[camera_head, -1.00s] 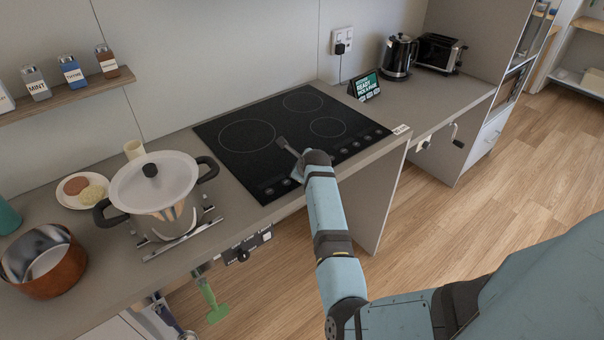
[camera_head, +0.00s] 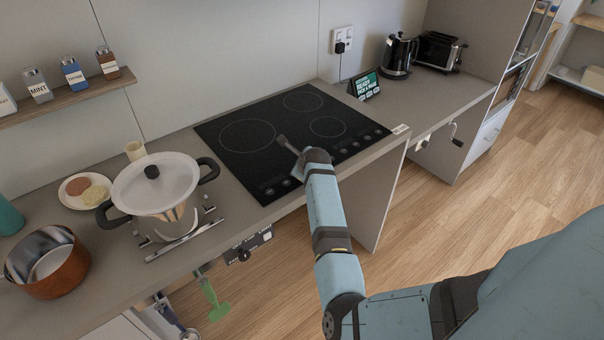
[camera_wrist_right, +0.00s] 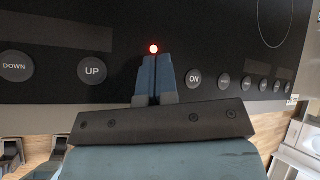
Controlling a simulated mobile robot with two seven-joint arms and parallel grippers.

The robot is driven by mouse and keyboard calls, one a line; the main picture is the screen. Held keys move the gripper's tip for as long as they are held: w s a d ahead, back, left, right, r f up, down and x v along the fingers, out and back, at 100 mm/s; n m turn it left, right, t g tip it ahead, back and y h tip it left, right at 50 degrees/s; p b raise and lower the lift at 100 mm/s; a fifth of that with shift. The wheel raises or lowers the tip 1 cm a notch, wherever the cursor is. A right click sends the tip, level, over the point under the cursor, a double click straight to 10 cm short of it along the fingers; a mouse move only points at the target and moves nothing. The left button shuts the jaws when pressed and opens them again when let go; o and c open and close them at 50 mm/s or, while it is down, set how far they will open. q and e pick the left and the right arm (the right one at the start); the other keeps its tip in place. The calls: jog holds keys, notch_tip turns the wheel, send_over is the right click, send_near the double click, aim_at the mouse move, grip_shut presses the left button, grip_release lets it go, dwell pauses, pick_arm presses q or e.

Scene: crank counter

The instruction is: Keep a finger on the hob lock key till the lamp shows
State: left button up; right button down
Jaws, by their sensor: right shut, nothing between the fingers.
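The black glass hob (camera_head: 235,150) is set in the counter, with its row of keys along the front edge. My right gripper (camera_head: 282,141) is over the hob's front part, fingers together and empty. In the right wrist view the closed fingertips (camera_wrist_right: 155,58) sit between the UP key (camera_wrist_right: 92,69) and the ON key (camera_wrist_right: 194,79). A small red lamp (camera_wrist_right: 153,48) glows just beyond the tips. No lock key is readable; the fingers hide the glass beneath them. I cannot tell whether the tips touch the glass. My left gripper is not in view.
A lidded pot (camera_head: 165,220) stands left of the hob, with a copper pan (camera_head: 62,275) and a plate (camera_head: 70,199) beyond. A small display (camera_head: 364,87), a kettle (camera_head: 399,57) and a toaster (camera_head: 437,53) stand at the right. The DOWN key (camera_wrist_right: 14,67) lies left of UP.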

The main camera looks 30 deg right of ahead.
jog(key=shift+r+p, duration=2.55)
jog(key=shift+r, duration=0.1)
jog(key=shift+f, duration=0.1)
